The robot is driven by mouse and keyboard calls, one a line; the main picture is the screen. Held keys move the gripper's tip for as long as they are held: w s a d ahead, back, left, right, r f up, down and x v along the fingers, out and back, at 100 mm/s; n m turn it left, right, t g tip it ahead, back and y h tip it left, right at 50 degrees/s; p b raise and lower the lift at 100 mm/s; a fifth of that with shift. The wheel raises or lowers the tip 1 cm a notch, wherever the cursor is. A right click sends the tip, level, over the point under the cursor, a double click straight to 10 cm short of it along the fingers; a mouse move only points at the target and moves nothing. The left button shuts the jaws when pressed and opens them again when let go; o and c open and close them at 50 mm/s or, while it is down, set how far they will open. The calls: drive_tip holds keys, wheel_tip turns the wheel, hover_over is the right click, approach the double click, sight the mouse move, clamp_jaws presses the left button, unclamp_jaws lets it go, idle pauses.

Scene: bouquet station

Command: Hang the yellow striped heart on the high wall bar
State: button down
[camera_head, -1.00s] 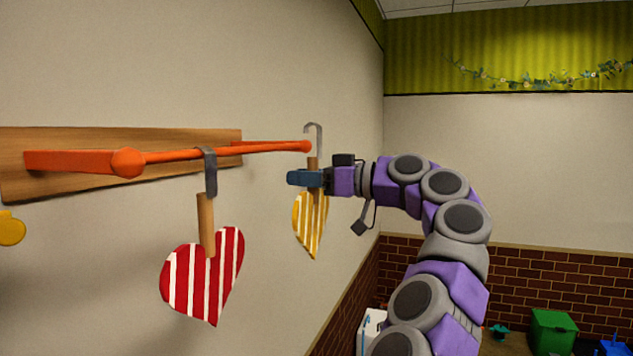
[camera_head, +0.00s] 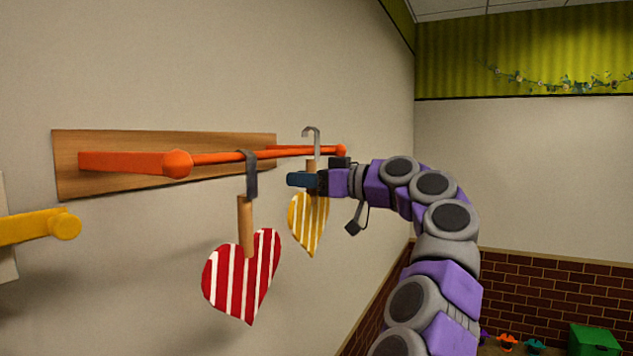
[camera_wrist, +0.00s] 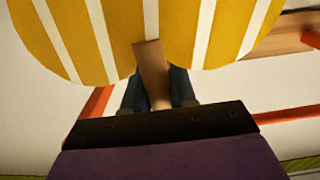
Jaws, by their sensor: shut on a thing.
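The yellow striped heart (camera_head: 308,222) has a wooden handle with a grey hook (camera_head: 313,137) on top. My gripper (camera_head: 303,180) is shut on its handle and holds it upright, with the hook at about the height of the orange bar (camera_head: 215,157). In the head view the hook overlaps the bar's far stretch; I cannot tell whether they touch. The heart also fills the top of the wrist view (camera_wrist: 180,30), with its handle (camera_wrist: 152,72) between my fingers. The bar is fixed to a wooden board (camera_head: 70,180) on the wall.
A red striped heart (camera_head: 243,275) hangs by its hook on the near part of the orange bar. A yellow bar (camera_head: 35,227) sticks out at the far left, lower down. A green box (camera_head: 594,340) stands on the floor at the lower right.

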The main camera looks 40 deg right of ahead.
sight(316, 197)
drive_tip(key=shift+a+f+b, duration=0.2)
drive_tip(key=shift+f+b, duration=0.35)
drive_tip(key=shift+a+f+b, duration=0.2)
drive_tip(key=shift+f+b, duration=0.3)
drive_tip(key=shift+f, duration=0.05)
drive_tip(key=shift+d+f+b, duration=0.15)
drive_tip(key=shift+f+b, duration=0.25)
drive_tip(key=shift+f, duration=0.05)
drive_tip(key=shift+d+f, duration=0.25)
drive_tip(key=shift+d, duration=0.15)
drive_tip(key=shift+a+r, duration=0.1)
drive_tip(key=shift+a, duration=0.15)
drive_tip(key=c, duration=1.1)
unclamp_jaws()
drive_tip(key=shift+a, duration=0.15)
drive_tip(key=shift+c, duration=0.2)
drive_tip(key=o, duration=0.3)
drive_tip(key=shift+d, duration=0.2)
drive_tip(key=shift+d, duration=0.1)
